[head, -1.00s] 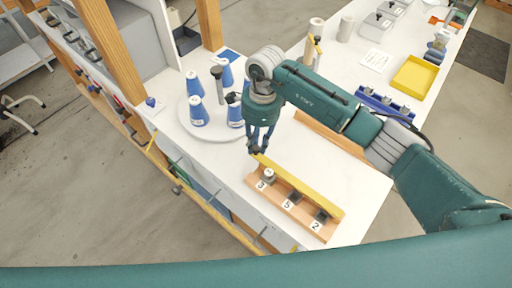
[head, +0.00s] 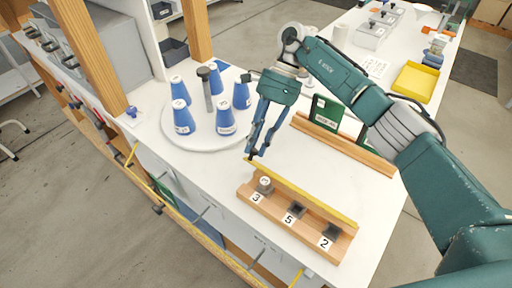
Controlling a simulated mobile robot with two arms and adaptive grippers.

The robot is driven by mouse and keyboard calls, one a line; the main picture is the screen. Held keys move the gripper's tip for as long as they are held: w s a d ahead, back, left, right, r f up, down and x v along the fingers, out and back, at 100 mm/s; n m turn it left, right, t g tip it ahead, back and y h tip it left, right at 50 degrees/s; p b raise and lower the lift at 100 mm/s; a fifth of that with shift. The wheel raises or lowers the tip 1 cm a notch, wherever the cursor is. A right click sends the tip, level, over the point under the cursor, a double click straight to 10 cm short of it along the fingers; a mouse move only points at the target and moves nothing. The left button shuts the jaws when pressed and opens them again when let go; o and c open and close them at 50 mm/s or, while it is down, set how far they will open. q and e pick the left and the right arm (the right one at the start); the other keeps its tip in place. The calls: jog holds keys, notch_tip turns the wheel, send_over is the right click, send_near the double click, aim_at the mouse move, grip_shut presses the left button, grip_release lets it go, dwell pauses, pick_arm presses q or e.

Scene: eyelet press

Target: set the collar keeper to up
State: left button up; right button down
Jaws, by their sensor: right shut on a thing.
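The wooden rack (head: 268,211) near the table's front edge has places labelled 3, 5 and 2. A small grey collar (head: 265,185) with a pale top stands at place 3. A long yellow bar (head: 308,198), which seems to be the collar keeper, runs along the rack's back side, behind the places. My right gripper (head: 252,156) points down with its blue fingers close together, shut on the left end of the yellow bar. The fingers partly hide the contact. My left gripper is not in view.
A round white turntable (head: 200,143) with several blue cones (head: 182,118) and a grey post stands left of the gripper. A yellow tray (head: 416,81) lies at the far right. White table is clear between rack and rail.

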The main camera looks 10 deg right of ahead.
jog(key=shift+w+a+r, duration=0.15)
jog(key=shift+a+r, duration=0.05)
jog(key=shift+r, duration=0.1)
jog(key=c, duration=1.6)
grip_release()
jog(key=shift+o, duration=0.3)
jog(key=shift+f, duration=0.1)
jog(key=v, duration=1.2)
